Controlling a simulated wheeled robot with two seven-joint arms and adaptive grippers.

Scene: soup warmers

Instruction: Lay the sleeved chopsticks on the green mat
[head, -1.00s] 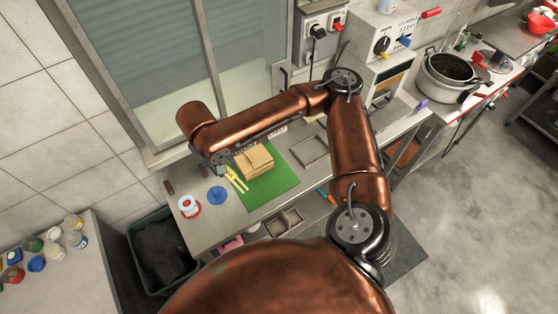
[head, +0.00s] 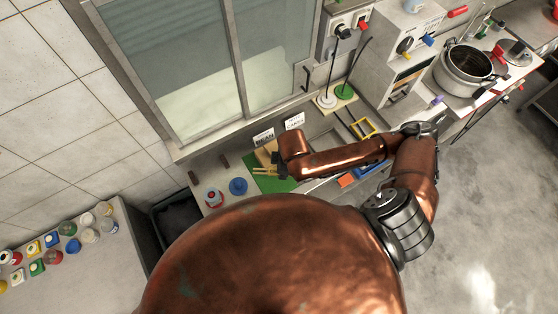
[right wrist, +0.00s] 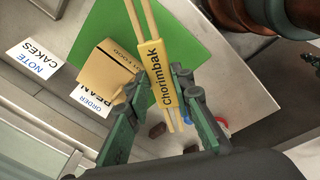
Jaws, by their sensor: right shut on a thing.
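The sleeved chopsticks (right wrist: 156,75) have pale sticks in a yellow sleeve marked "Chorimbak". My right gripper (right wrist: 161,82) is shut on the sleeve in the right wrist view, with sticks showing beyond both ends. The green mat (right wrist: 190,45) lies on the counter behind them in that view; I cannot tell how high the chopsticks are above it. In the head view the mat (head: 273,187) is partly hidden by my right arm, and the chopsticks (head: 262,171) show as a small yellow piece over it. My left gripper is not in view.
A tan box (right wrist: 104,72) stands on the mat beside the chopsticks. Label cards, including a "NOTE CAKES" card (right wrist: 35,58), stand behind it. A blue disc (head: 238,186) and a red-and-white container (head: 212,198) are left of the mat. A pot (head: 464,69) stands far right.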

